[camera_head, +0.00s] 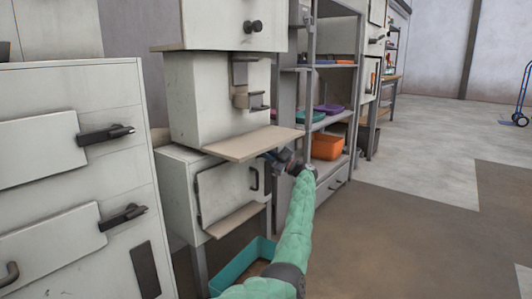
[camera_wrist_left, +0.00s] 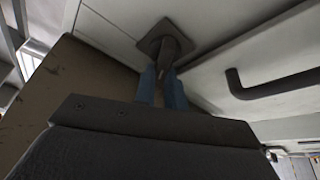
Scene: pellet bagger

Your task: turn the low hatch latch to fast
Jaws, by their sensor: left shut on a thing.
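The low hatch (camera_head: 226,188) is a pale panel on the lower cabinet, and it is closed or nearly so. Its dark bar handle (camera_head: 254,178) is at its right; it also shows in the left wrist view (camera_wrist_left: 275,86). The hatch latch (camera_wrist_left: 170,46) is a dark lever on a square plate in the left wrist view. My left gripper (camera_wrist_left: 163,82) has its blue fingers shut on the lever. In the head view my left gripper (camera_head: 271,156) is under the ledge's right end and hides the latch. I cannot tell the latch's setting. My right gripper is not in view.
A tan ledge (camera_head: 250,143) juts out just above the hatch, close to my gripper. A lower flap (camera_head: 235,219) is below the hatch. A teal bin (camera_head: 240,264) is on the floor. Shelves with an orange bin (camera_head: 327,147) stand behind. The floor at right is clear.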

